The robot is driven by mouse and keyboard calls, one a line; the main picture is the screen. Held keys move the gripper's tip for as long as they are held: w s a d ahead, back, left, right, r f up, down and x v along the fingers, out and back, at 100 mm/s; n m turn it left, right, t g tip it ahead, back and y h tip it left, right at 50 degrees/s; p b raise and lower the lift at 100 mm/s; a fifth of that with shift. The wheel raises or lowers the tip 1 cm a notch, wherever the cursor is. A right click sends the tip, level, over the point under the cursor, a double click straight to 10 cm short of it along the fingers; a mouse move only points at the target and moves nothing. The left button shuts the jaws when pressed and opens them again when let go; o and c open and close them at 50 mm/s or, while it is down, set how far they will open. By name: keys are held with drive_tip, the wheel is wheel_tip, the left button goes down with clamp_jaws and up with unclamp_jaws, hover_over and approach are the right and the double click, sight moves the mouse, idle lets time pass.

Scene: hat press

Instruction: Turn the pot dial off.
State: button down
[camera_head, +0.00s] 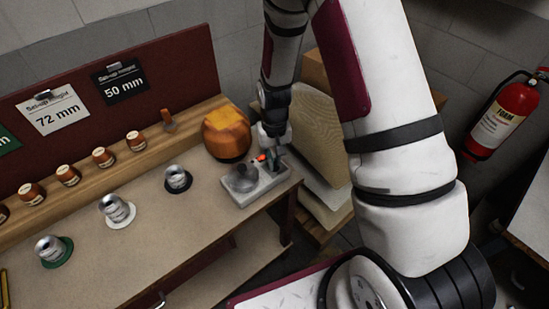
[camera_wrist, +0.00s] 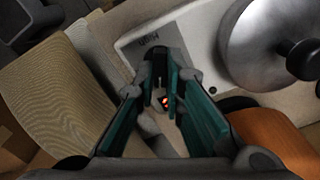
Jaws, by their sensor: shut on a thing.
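The pot (camera_head: 243,179) is a small metal vessel with a lid and dark knob, set on a pale grey base (camera_head: 240,200) at the table's right end. In the wrist view the round lid (camera_wrist: 262,45) and its black knob are at upper right, with printed lettering on the base (camera_wrist: 125,45). My gripper (camera_head: 272,160) is at the base's far right corner, beside the pot. In the wrist view my gripper (camera_wrist: 161,85) is shut on the dial, which its teal fingers mostly hide; the dial's setting cannot be read. A small red glow (camera_wrist: 165,101) shows between the fingers.
An orange-brown hat block (camera_head: 227,137) stands close behind the pot. Metal weights on round pads, one on a black pad (camera_head: 177,180), stand to the left. Boards (camera_head: 305,120) lean beyond the table's right edge. A fire extinguisher (camera_head: 502,118) hangs at far right.

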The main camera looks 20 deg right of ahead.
drive_tip(key=n, duration=0.5)
drive_tip(key=shift+a+n, duration=0.1)
drive_tip(key=shift+n, duration=0.2)
idle(0.4)
drive_tip(key=c, duration=1.7)
unclamp_jaws()
wheel_tip(320, 180, up, 12)
drive_tip(key=shift+r, duration=0.1)
